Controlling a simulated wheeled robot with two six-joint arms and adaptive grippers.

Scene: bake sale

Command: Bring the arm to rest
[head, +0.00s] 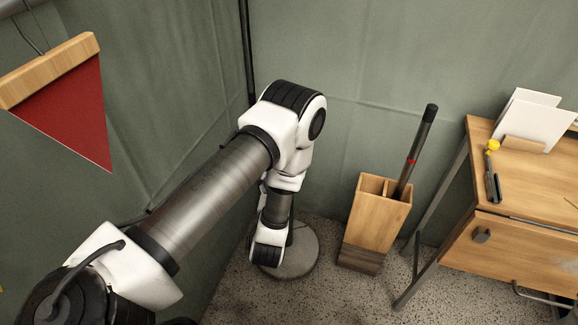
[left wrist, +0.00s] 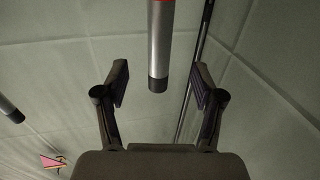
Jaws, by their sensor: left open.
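My left arm (head: 205,195) comes in from the lower left of the head view, bends at a white elbow and points down toward the floor. Its gripper is hidden in that view. In the left wrist view my left gripper (left wrist: 158,82) is open, its two dark fingers wide apart with nothing clasped. A grey rod with a black end and a red band (left wrist: 160,45) shows between and beyond the fingers; its distance is unclear. My right gripper is in neither view.
A wooden stand (head: 376,222) holding a dark stick (head: 416,150) is right of my arm. A round grey base (head: 297,260) lies behind the forearm. A wooden desk (head: 520,190) is at right. A red pennant (head: 75,110) hangs at left. Canvas walls surround the corner.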

